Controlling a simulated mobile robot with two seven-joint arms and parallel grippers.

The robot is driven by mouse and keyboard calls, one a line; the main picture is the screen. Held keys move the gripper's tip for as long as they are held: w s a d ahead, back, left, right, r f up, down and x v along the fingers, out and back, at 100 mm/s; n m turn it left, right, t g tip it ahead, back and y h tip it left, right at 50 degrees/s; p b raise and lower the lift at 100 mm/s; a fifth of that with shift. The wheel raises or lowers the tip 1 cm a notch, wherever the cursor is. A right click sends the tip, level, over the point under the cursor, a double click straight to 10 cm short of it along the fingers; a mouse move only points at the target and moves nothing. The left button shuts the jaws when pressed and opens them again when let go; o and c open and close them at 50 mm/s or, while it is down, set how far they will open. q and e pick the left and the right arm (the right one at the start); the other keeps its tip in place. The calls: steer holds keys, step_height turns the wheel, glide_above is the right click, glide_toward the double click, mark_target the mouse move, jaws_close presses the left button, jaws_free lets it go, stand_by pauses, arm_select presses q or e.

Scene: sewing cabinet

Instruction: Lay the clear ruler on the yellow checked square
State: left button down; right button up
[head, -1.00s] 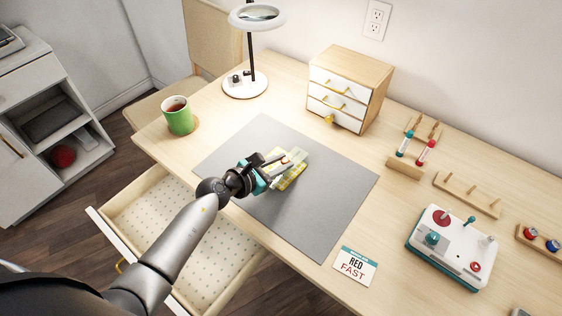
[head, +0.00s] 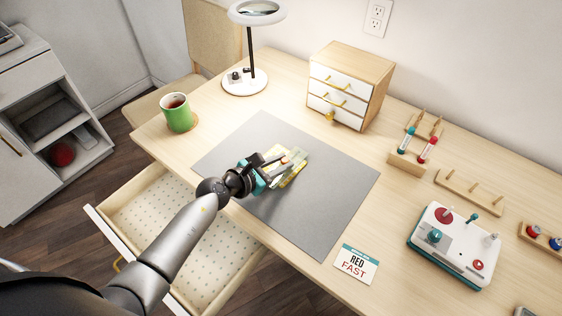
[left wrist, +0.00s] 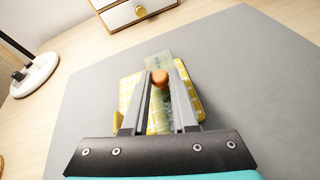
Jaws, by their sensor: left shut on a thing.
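The yellow checked square (left wrist: 199,101) lies on the grey mat (head: 318,213); it also shows in the head view (head: 300,172), partly covered by my gripper. The clear ruler (left wrist: 158,62) is a pale see-through strip over the square, its far end reaching past the square's far edge. My left gripper (left wrist: 161,80) is shut on the ruler, with an orange-brown knob (left wrist: 160,77) between the fingertips. I cannot tell whether the ruler touches the cloth. In the head view the left gripper (head: 284,163) is over the middle of the mat. My right gripper is not in view.
A green mug (head: 178,115) and a ring lamp (head: 246,86) stand at the back left. A small drawer cabinet (head: 345,88) stands behind the mat. A card (head: 356,264), thread racks (head: 468,194) and a control box (head: 453,245) are at the right. An open drawer (head: 185,235) juts out in front.

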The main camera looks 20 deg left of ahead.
arm_select(q)
steer(key=shift+f, duration=0.1)
stand_by(0.5)
steer(key=c, duration=0.6)
jaws_free()
steer(key=shift+s, duration=0.1)
steer(key=shift+s+a, duration=0.15)
steer(key=shift+s, duration=0.1)
steer(key=p+v, duration=0.2)
steer(key=v, duration=1.2)
steer(key=shift+s+a+r, duration=0.15)
steer(key=shift+s+r, duration=0.05)
steer(key=shift+r, duration=0.05)
